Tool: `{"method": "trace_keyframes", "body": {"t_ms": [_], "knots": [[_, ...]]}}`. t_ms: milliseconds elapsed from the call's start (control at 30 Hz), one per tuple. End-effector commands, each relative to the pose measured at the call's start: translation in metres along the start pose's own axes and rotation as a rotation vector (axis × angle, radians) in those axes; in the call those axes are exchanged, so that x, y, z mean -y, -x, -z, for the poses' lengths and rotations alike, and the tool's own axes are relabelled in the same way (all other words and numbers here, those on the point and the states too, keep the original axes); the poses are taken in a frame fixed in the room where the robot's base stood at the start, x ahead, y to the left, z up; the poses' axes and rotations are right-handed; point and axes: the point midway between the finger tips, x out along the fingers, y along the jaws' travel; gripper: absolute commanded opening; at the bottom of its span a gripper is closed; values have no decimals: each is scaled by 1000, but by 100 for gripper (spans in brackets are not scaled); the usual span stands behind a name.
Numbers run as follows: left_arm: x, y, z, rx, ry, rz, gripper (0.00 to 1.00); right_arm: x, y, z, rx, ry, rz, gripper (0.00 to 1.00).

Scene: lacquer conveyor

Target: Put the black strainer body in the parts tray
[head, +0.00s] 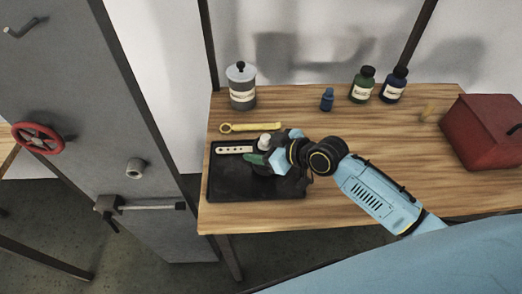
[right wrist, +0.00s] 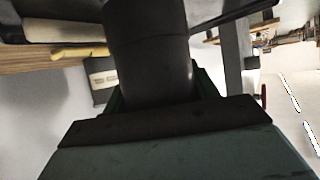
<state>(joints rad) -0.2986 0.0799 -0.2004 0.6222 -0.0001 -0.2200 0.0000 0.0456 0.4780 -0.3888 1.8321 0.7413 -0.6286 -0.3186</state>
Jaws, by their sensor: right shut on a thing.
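The parts tray (head: 230,187) is a flat black tray at the left front of the wooden table. My right gripper (head: 266,160) is over the tray, its green fingers shut on the black strainer body. In the right wrist view the strainer body (right wrist: 148,60) is a dark cylinder between the fingers, reaching toward the tray. In the head view the gripper and the dark tray largely hide it, and I cannot tell whether it touches the tray. My left gripper is in neither view.
A pale strip with holes (head: 234,150) and a light cylindrical piece (head: 264,142) are at the tray's back. A yellow wrench (head: 250,127) lies behind. A labelled canister (head: 241,88), small bottles (head: 363,86) and a red box (head: 485,132) stand farther back and right.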

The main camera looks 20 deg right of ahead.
Motion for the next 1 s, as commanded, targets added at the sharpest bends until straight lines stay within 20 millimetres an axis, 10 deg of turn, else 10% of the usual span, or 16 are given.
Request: {"method": "trace_keyframes", "body": {"t_ms": [433,467,600,1000], "knots": [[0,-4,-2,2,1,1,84,0,-8,-13,-3,2,-2,28],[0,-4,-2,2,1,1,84,0,-8,-14,0,1,-1,60],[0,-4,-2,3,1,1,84,0,-7,-14,0,1,-1,78],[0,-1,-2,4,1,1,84,0,-3,-10,0,2,-1,80]]}}
